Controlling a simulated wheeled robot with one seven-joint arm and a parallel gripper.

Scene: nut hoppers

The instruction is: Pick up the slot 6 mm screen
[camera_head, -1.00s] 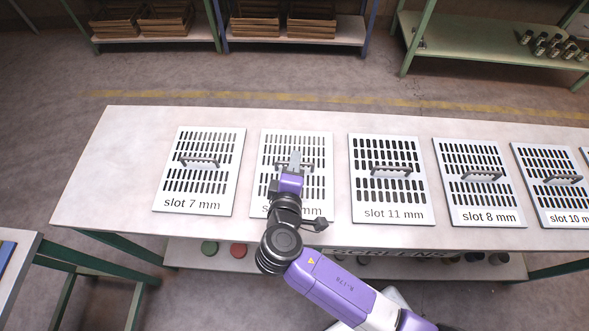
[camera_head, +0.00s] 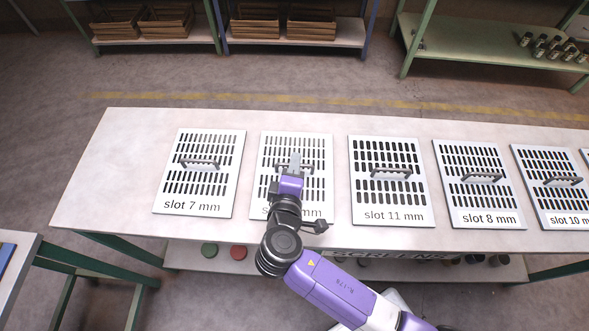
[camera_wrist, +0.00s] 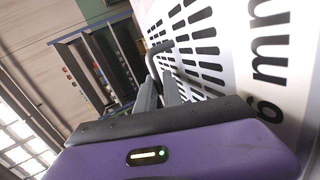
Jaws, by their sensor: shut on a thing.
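The slot 6 mm screen (camera_head: 312,190) is a white slotted plate lying on the table between the slot 7 mm and slot 11 mm screens. My arm covers part of its label in the head view; "6 mm" shows on the plate in the wrist view (camera_wrist: 213,45). My gripper (camera_head: 295,160) is over the middle of this screen, shut on its dark handle (camera_head: 308,167). The handle also shows at the fingers in the wrist view (camera_wrist: 158,48). I cannot tell whether the plate is clear of the table.
On the same table (camera_head: 90,190) lie the slot 7 mm screen (camera_head: 227,190), slot 11 mm screen (camera_head: 385,200), slot 8 mm screen (camera_head: 485,202) and slot 10 mm screen (camera_head: 560,200). Shelves with wooden crates (camera_head: 255,25) stand behind, across a strip of floor.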

